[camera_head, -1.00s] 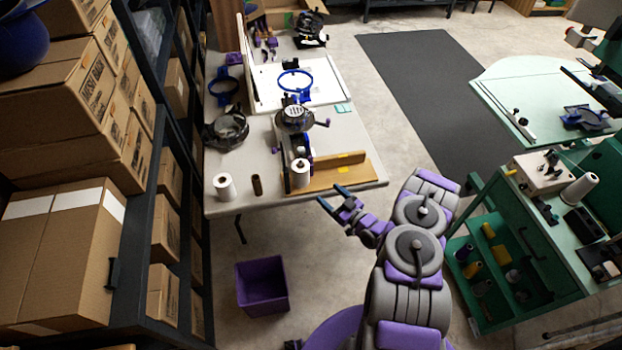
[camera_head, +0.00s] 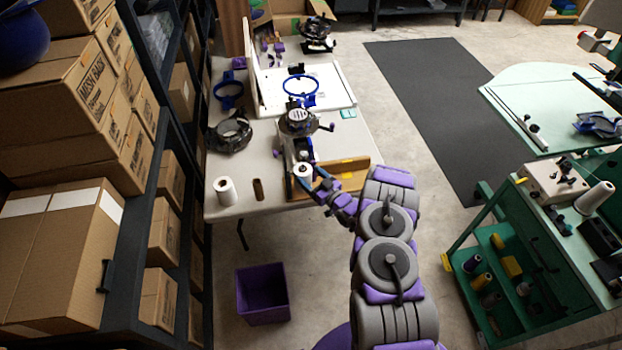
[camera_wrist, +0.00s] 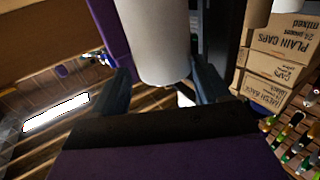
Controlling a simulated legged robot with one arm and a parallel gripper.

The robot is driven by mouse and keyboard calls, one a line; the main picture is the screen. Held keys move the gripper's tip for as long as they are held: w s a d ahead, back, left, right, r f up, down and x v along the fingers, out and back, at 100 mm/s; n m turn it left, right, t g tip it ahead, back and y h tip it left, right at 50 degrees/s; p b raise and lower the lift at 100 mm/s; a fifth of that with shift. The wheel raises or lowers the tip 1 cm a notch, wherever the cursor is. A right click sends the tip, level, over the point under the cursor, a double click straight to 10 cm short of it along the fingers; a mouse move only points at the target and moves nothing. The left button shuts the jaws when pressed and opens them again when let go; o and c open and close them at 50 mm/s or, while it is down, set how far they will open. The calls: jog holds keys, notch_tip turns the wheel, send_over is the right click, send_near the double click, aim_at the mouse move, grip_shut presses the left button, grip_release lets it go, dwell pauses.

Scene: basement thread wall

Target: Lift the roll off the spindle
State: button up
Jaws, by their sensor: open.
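The white roll (camera_head: 303,171) stands at the front of the machine on the table, at its near end. In the wrist view the roll (camera_wrist: 157,45) is large and hangs between my two dark fingers, its lower end showing. My gripper (camera_head: 316,180) is open at the right and near side of the roll in the head view. Whether either finger touches the roll I cannot tell. The spindle is hidden by the roll.
A second white roll (camera_head: 226,190) and a brown cylinder (camera_head: 258,190) stand on the table (camera_head: 240,170) to the left. A purple bin (camera_head: 263,294) stands on the floor. Shelved boxes (camera_head: 60,245) line the left.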

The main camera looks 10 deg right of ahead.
jog(key=shift+a, duration=0.55)
jog(key=c, duration=0.3)
jog(key=shift+d, duration=0.3)
jog(key=c, duration=0.6)
jog(key=shift+a+r+p, duration=0.15)
jog(key=shift+r+p, duration=1.1)
jog(key=shift+r, duration=0.55)
jog(key=shift+r+p, duration=0.85)
jog(key=shift+r, duration=0.6)
jog(key=shift+o, duration=0.2)
notch_tip(320, 180, up, 7)
jog(key=p, duration=0.3)
jog(key=shift+r, duration=0.15)
jog(key=shift+r+p, duration=0.85)
jog(key=shift+r, duration=1.15)
